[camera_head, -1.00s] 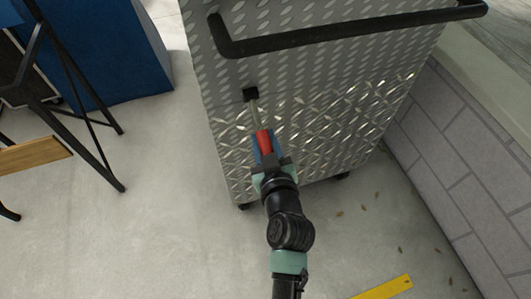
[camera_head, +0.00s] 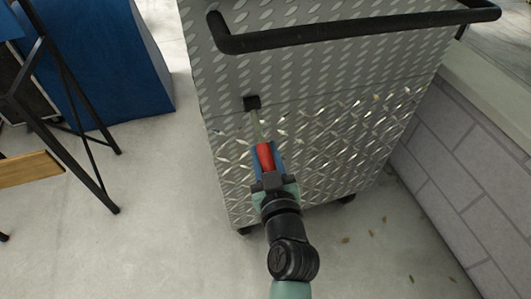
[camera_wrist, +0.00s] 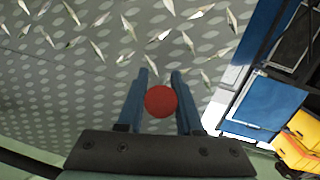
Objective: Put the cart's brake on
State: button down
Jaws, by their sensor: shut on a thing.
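The cart (camera_head: 330,115) is a metal box with a diamond-plate face and a black push bar (camera_head: 350,32) across its top. A brake lever with a red grip (camera_head: 264,157) hangs from a black pivot block (camera_head: 252,103) on the cart's face, its metal rod sloping down and slightly right. My gripper (camera_head: 266,165) is shut on the red grip, its blue fingers on either side. In the wrist view the round red end of the grip (camera_wrist: 161,101) sits between the two blue fingers (camera_wrist: 158,98).
A grey block wall (camera_head: 460,170) runs along the right of the cart. On the left stand a black-legged frame (camera_head: 85,150) with a wooden board (camera_head: 28,169) and a blue block (camera_head: 110,65). Yellow-orange bins (camera_wrist: 298,145) show at the wrist view's right edge. Concrete floor is clear at lower left.

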jog(key=c, duration=0.6)
grip_release()
jog(key=shift+w+f, duration=0.1)
jog(key=shift+w, duration=0.05)
jog(key=v, duration=1.3)
jog(key=shift+b, duration=0.3)
jog(key=shift+f, duration=0.1)
